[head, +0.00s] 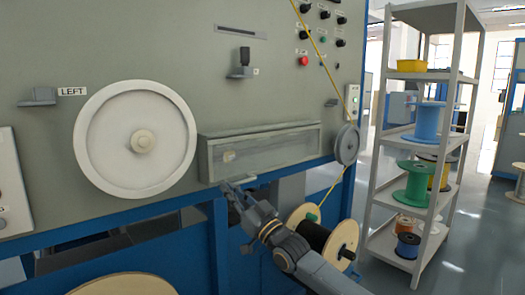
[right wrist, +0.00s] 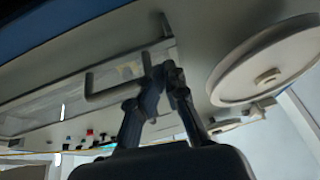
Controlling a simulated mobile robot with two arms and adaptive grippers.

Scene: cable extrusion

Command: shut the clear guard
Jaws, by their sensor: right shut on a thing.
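The clear guard (head: 275,148) is a long see-through panel in a grey frame, low on the machine front between the two wheels. In the right wrist view, it is a pale framed strip (right wrist: 40,108) with a grey bar handle (right wrist: 108,93). My right gripper (head: 229,188) is at the guard's lower left edge. In the right wrist view, its fingers (right wrist: 163,76) are closed together at the handle's end and hide the grip. I cannot tell how far the guard is open. My left gripper is not in view.
A large white wheel (head: 110,150) is left of the guard, and a small grey wheel (head: 347,144) is right of it. A yellow cable (head: 318,52) runs down past the panel. A spool (head: 343,238) sits below, behind my right arm. A shelf rack (head: 441,141) stands right.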

